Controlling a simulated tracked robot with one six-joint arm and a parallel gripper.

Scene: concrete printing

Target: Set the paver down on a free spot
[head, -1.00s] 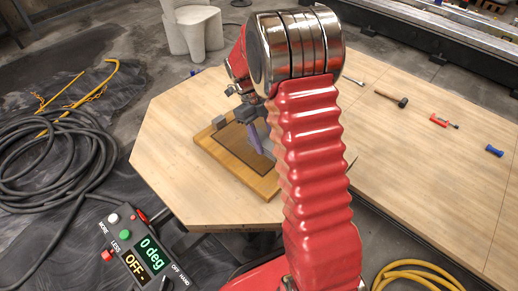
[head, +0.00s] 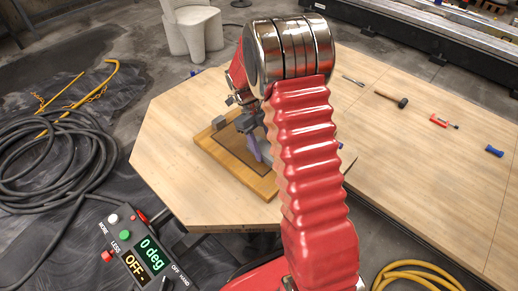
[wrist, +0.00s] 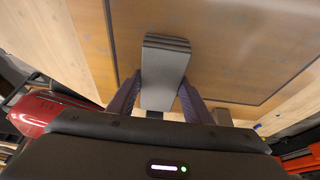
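In the wrist view a grey paver (wrist: 165,72) sits between the purple fingers of my gripper (wrist: 161,80), which press on its two sides. In the head view my gripper (head: 257,148) is over the wooden board (head: 211,150) with the brown panel, partly hidden by my red arm. Whether the held paver touches the board is not clear. Another small grey block (head: 218,123) stands at the board's far left corner.
The board lies on a pale wooden table (head: 165,150) with clear room to its left. A hammer (head: 392,98), a red-handled tool (head: 440,121) and a blue item (head: 494,151) lie to the right. A control box (head: 138,250) is at the front left.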

